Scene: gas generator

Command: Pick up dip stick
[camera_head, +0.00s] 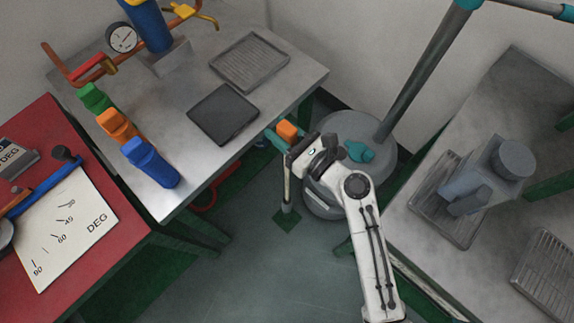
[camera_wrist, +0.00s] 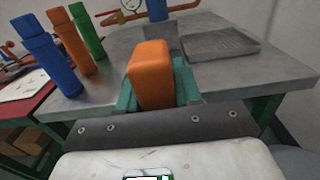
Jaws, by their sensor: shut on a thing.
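The dip stick's orange block-shaped handle (camera_head: 287,129) is between the teal fingers of my gripper (camera_head: 285,136), off the right edge of the grey table. In the wrist view the orange handle (camera_wrist: 151,75) stands upright in the middle, with my teal fingers (camera_wrist: 160,95) close against it. My gripper is shut on it. In the head view a thin rod-like part (camera_head: 287,190) shows below the gripper; whether it belongs to the dip stick I cannot tell.
The grey table (camera_head: 190,190) carries blue (camera_head: 150,163), orange (camera_head: 118,126) and green (camera_head: 95,98) bottle-like things, a dark flat plate (camera_head: 223,113) and a grooved tray (camera_head: 250,61). A red table (camera_head: 35,125) is at left. Another grey table (camera_head: 410,238) with a pump-like thing (camera_head: 485,175) is at right.

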